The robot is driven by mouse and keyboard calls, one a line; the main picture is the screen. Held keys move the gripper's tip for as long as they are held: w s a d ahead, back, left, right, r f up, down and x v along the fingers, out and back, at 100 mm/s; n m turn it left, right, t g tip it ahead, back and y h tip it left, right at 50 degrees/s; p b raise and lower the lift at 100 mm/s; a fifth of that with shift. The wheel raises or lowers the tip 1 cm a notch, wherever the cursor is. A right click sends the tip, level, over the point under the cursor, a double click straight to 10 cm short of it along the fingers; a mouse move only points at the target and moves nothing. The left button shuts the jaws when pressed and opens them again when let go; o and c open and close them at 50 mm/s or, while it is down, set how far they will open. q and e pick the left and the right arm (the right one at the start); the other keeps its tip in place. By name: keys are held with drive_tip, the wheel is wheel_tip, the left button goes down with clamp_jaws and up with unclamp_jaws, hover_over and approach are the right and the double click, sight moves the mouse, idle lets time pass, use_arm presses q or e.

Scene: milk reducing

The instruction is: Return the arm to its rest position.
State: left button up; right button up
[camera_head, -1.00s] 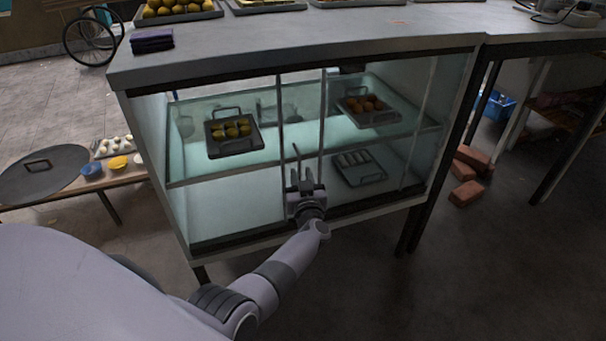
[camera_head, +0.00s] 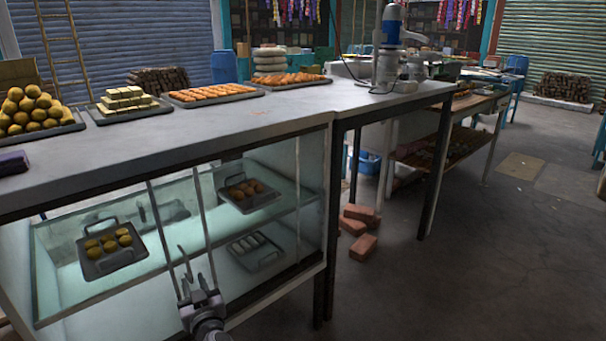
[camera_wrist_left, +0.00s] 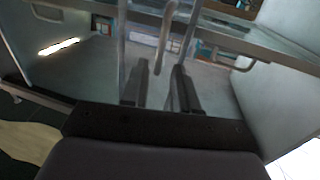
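My left gripper (camera_head: 196,278) is at the bottom of the head view, in front of the glass display case (camera_head: 325,215). Its two fingers point up toward the glass front. In the left wrist view the fingers (camera_wrist_left: 159,88) stand apart with a gap between them, and I see nothing clamped there. A thin upright handle-like bar (camera_wrist_left: 168,45) shows beyond and between the fingertips; whether it touches them I cannot tell. My right gripper is not in view.
Filled trays stand on the counter (camera_head: 240,115). Red bricks (camera_head: 363,246) lie on the floor right of the case. Open floor (camera_head: 450,280) lies further right.

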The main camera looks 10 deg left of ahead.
use_arm(q)
drive_tip(key=s+d+f+m+g+h, duration=0.1)
drive_tip(key=s+d+f+m+h, duration=0.1)
drive_tip(key=s, duration=0.8)
drive_tip(key=s+d+f+m+g+h+p, duration=0.1)
drive_tip(key=s+d+m+h, duration=0.3)
drive_tip(key=s, duration=0.7)
drive_tip(key=s+d+f+m+g+h+p, duration=0.1)
drive_tip(key=s+d+f+m+g+h, duration=0.1)
drive_tip(key=s+d+h, duration=0.5)
drive_tip(key=s+f+m, duration=0.1)
drive_tip(key=s, duration=0.3)
drive_tip(key=shift+d+f+m, duration=0.2)
drive_tip(key=shift+f+m, duration=0.15)
drive_tip(key=shift+m, duration=0.05)
drive_tip(key=shift+s+a, duration=0.15)
idle(2.0)
